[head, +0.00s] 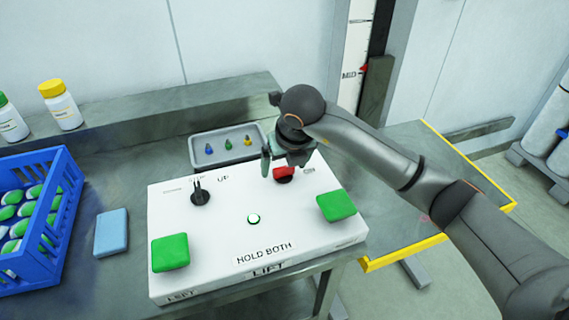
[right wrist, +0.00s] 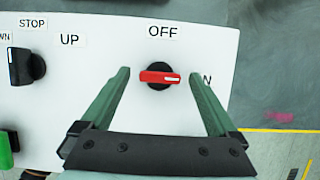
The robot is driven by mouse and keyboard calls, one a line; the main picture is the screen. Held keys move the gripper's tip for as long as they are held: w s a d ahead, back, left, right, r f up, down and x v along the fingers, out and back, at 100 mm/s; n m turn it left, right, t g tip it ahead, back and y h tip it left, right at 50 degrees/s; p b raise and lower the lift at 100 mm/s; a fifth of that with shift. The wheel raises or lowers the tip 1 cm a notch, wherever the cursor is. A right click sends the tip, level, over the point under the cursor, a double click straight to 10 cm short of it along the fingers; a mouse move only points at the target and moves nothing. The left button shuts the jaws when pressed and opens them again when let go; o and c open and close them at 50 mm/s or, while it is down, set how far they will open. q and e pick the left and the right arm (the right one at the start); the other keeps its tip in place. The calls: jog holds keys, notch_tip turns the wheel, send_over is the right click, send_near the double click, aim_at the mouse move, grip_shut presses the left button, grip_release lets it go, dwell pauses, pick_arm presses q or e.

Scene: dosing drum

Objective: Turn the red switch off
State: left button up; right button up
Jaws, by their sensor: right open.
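The red switch (right wrist: 159,77) sits on a black round base on the white control panel. In the right wrist view its handle lies level, with its white mark on the right, toward the partly hidden ON label; the OFF label (right wrist: 163,32) is above it. In the head view the red switch (head: 284,173) is at the panel's back right. My right gripper (right wrist: 159,78) is open, with one green finger on each side of the switch and a gap to it on both sides. In the head view this gripper (head: 287,160) is over the switch. My left gripper is not in view.
The white panel (head: 215,222) also bears a black selector (head: 200,192), two green buttons (head: 170,252) and a lit green button (head: 254,219). A grey tray (head: 205,157) stands behind it. A blue crate (head: 65,230) and a blue block (head: 111,232) are to the left.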

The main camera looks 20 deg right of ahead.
jog(key=shift+f, duration=0.1)
jog(key=c, duration=1.4)
